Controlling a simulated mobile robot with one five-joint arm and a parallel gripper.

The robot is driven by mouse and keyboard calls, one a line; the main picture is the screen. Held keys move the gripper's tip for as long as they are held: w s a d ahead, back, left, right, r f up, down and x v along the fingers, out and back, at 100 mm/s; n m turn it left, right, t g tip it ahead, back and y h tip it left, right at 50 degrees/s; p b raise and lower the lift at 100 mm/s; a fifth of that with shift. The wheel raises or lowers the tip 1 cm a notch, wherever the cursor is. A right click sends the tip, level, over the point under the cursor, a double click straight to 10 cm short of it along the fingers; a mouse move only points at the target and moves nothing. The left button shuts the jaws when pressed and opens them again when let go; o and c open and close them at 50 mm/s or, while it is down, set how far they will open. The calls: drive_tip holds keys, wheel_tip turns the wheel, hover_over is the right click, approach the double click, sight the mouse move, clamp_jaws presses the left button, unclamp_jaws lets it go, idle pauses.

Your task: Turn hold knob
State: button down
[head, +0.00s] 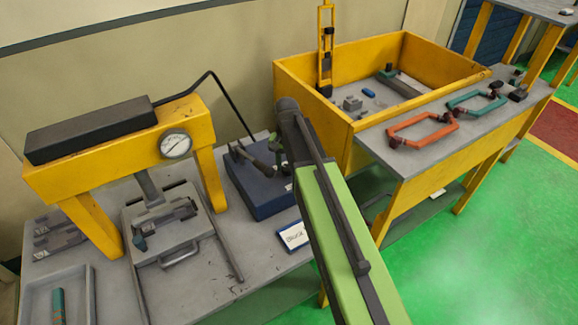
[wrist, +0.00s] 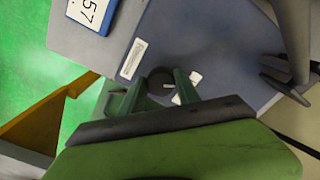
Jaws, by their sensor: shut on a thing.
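The hold knob (wrist: 159,79) is a small round dark knob with a light mark, on the top face of a blue-grey box (wrist: 205,50). In the wrist view the two green fingers of my gripper (wrist: 157,86) are on either side of it, shut on it. In the head view the box (head: 262,197) stands on the grey bench, and my gripper (head: 280,157) is at its top right part. There my own arm and gripper hide the knob.
A dark forked fitting (wrist: 285,82) rises from the box near my gripper. A yellow press (head: 120,150) with a dial gauge (head: 175,145) stands to the left. A yellow-walled bin (head: 400,70) and a side table with orange and green handles are to the right.

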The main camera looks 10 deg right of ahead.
drive_tip(key=m, duration=0.5)
drive_tip(key=shift+w+m, duration=0.2)
drive_tip(key=shift+m, duration=0.1)
idle(0.5)
drive_tip(key=c, duration=0.9)
unclamp_jaws()
